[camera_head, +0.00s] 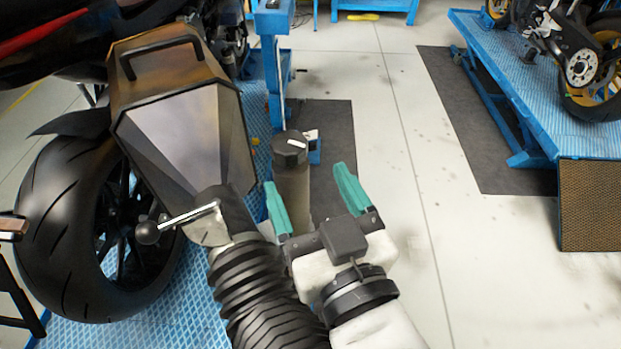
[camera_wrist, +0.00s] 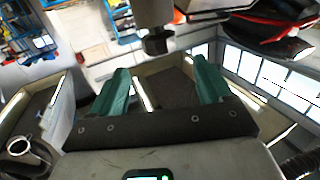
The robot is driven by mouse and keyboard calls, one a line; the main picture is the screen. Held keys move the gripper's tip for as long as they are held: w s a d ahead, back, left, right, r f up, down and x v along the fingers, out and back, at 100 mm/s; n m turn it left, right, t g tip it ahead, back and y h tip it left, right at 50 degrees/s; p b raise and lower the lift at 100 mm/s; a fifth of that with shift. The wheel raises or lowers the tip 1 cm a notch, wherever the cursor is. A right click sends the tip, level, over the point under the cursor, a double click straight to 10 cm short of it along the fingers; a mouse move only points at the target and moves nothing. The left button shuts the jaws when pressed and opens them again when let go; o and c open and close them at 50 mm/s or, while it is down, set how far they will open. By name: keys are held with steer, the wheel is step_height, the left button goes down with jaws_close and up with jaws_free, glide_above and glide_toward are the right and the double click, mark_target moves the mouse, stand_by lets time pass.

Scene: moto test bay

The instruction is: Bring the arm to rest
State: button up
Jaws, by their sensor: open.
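My gripper (camera_head: 307,178) is open, with its two teal fingers apart and nothing held between them. In the head view it is just right of a black ribbed hose (camera_head: 250,285) that ends in a metal hood (camera_head: 185,125) with a black handle. A small lever with a black ball knob (camera_head: 148,232) sticks out at the hose end. The hood stands at the rear wheel (camera_head: 60,240) of a motorcycle. In the wrist view the gripper's open fingers (camera_wrist: 160,68) also show with a clear gap between them.
A grey post with a black cap (camera_head: 290,148) appears behind the gap between my fingers, at a depth I cannot judge. The motorcycle stands on a blue lift platform (camera_head: 190,300). Another blue lift (camera_head: 490,60) with motorcycles is at the upper right. Pale floor (camera_head: 480,270) on the right is clear.

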steer(key=s+d+f+m+g+h, duration=0.1)
steer(key=d+f+m+g+h, duration=0.45)
steer(key=d+f, duration=1.45)
steer(key=s+d+f+g, duration=0.3)
steer(key=s+f+g, duration=0.2)
steer(key=s+f, duration=0.2)
steer(key=s+d+f+n+g, duration=0.1)
steer(key=s+d+f+g, duration=0.3)
steer(key=s+f, duration=0.3)
steer(key=s+g+h, duration=0.1)
steer(key=s, duration=0.2)
steer(key=shift+d+f, duration=0.15)
steer(key=shift+f, duration=0.2)
